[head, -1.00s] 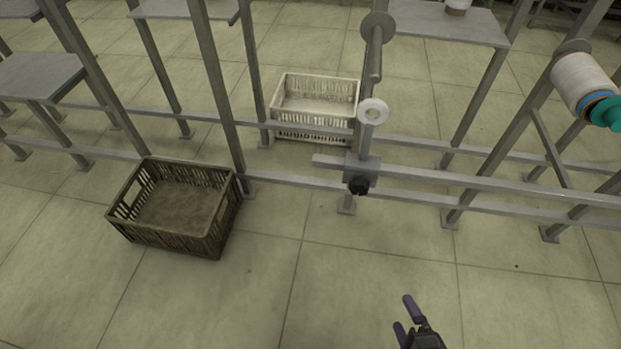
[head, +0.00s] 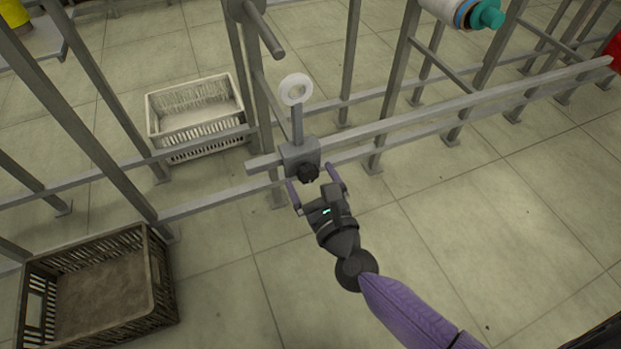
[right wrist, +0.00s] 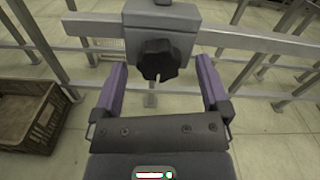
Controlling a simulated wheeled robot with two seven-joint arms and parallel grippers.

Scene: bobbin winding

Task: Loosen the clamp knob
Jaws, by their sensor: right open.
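The black clamp knob (head: 308,173) sits on the front of the grey clamp block (head: 299,153), which is mounted on a horizontal rail (head: 430,116). The knob (right wrist: 159,60) also shows in the right wrist view, with its lobed edge facing me. My right gripper (head: 313,190) is open just in front of the knob. In the right wrist view its purple fingers (right wrist: 160,82) stand wide to the left and right of the knob, apart from it. A rod with a white ring (head: 296,89) rises from the clamp block. My left gripper is not in view.
A dark brown crate (head: 150,262) stands on the floor at the lower left. A white crate (head: 199,144) stands behind the rail. Grey posts surround the rail. A spool with a teal end (head: 486,15) hangs at the upper right. The floor at right is clear.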

